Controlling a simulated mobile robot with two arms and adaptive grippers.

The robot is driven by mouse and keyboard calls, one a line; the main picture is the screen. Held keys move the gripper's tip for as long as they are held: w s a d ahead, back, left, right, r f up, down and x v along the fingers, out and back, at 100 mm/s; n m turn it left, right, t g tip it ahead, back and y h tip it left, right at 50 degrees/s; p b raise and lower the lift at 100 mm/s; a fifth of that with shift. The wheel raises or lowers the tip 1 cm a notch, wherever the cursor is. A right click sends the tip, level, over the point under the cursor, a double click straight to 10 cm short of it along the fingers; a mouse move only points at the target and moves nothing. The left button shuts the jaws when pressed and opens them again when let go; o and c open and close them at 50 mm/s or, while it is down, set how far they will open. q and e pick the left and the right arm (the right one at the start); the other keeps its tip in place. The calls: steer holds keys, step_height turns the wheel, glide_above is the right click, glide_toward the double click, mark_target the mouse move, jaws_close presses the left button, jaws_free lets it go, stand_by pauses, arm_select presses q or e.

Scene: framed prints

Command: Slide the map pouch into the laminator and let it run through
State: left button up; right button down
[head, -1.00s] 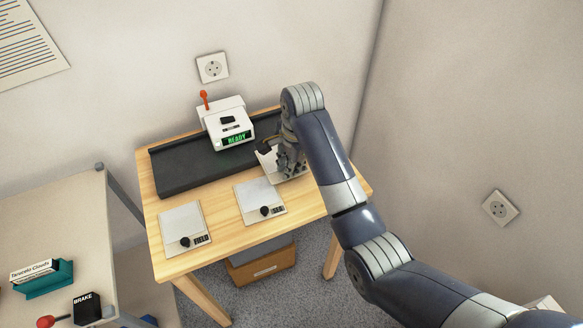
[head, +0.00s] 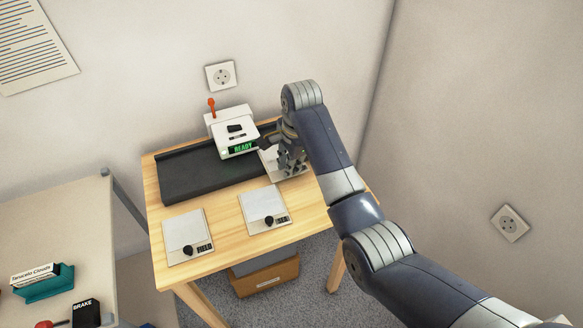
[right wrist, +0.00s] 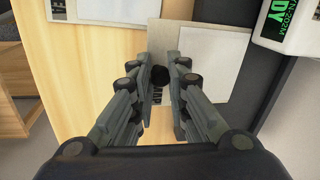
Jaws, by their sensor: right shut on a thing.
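The white laminator (head: 233,132) stands at the back of the wooden table, on a long dark bed (head: 195,178). Its green display reads READY, and it also shows at the top right in the right wrist view (right wrist: 287,24). My right gripper (head: 290,170) is right of the laminator, shut on the black knob (right wrist: 160,77) of a pale pouch (head: 268,163). The fingers hide part of this pouch's label, which seems to read MAP. In the right wrist view the pouch (right wrist: 163,38) extends beyond the fingertips. I cannot tell whether it touches the table. My left gripper is out of view.
Two more pouches with black knobs lie on the table front, FIELD (head: 185,228) and SEA (head: 262,203). A red-orange lever (head: 211,106) stands up at the laminator. A side table (head: 60,225) at left holds a teal card holder (head: 44,283) and a BRAKE box (head: 86,312).

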steer(key=shift+w+a+b, duration=0.35)
steer(key=shift+w+a, duration=0.05)
steer(key=shift+w, duration=0.35)
steer(key=shift+w+a+b, duration=0.3)
steer(key=shift+w+b, duration=0.35)
steer(key=shift+w, duration=0.05)
steer(key=shift+w+a+b, duration=0.25)
steer(key=shift+w+b, duration=0.35)
steer(key=shift+w, duration=0.1)
steer(key=shift+w+a+f+b, duration=0.1)
steer(key=shift+w+b, duration=0.25)
steer(key=shift+w+a+b, duration=0.1)
steer(key=shift+w+b, duration=0.25)
steer(key=shift+b, duration=0.15)
steer(key=shift+w+a+b, duration=0.15)
steer(key=shift+w+b, duration=0.15)
steer(key=shift+b, duration=0.25)
steer(key=shift+w+a+b, duration=0.15)
steer(key=shift+w+b, duration=0.15)
steer(key=shift+b, duration=0.15)
steer(key=c, duration=1.5)
jaws_free()
